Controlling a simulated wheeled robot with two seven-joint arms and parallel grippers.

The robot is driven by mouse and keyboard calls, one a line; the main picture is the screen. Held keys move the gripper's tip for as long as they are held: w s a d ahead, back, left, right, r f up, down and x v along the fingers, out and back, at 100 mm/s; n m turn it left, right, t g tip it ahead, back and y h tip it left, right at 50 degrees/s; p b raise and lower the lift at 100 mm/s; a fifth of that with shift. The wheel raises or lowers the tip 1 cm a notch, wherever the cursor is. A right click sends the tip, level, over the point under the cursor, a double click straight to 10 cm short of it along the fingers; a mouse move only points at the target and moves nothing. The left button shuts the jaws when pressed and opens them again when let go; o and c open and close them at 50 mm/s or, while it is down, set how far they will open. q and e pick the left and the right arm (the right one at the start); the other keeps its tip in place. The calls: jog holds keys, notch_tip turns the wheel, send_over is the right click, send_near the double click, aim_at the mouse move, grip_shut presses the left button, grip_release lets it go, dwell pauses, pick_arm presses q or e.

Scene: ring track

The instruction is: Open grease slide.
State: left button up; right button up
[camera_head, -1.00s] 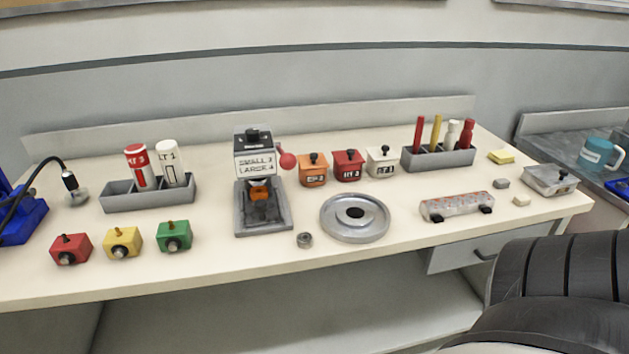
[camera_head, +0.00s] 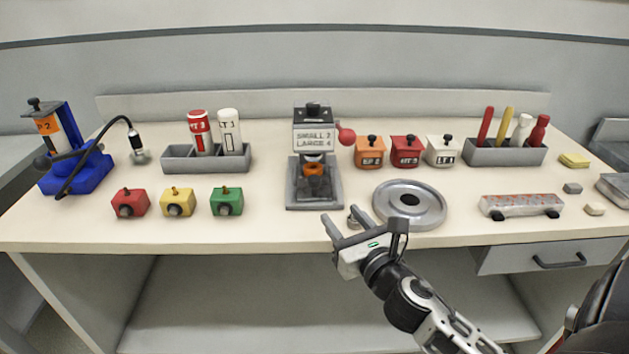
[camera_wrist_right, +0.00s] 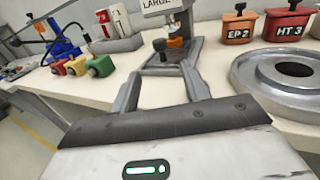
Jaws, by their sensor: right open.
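I cannot tell which part is the grease slide. A blue stand (camera_head: 76,168) with an orange-labelled cartridge (camera_head: 47,125) and a black hose to a nozzle (camera_head: 137,150) is at the far left of the bench. Lidded boxes marked EP 2 (camera_head: 369,152), HT 3 (camera_head: 405,152) and LT 1 (camera_head: 442,152) stand right of the grey press (camera_head: 314,135). My right gripper (camera_head: 342,220) is open and empty at the bench's front edge, below the press. Its fingers (camera_wrist_right: 168,60) point toward the press in the right wrist view. My left gripper is not in view.
Red (camera_head: 130,204), yellow (camera_head: 177,203) and green (camera_head: 226,203) knobbed blocks stand front left. A grey rack (camera_head: 180,159) holds two tubes. A round metal dish (camera_head: 409,204) is right of my gripper.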

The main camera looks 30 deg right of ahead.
aim_at(317, 185)
jog(key=w, duration=0.4)
jog(key=w+d, duration=0.1)
jog(key=w, duration=0.4)
jog(key=w+d, duration=0.1)
jog(key=w, duration=0.3)
jog(key=shift+w+p, duration=0.25)
jog(key=shift+p, duration=0.15)
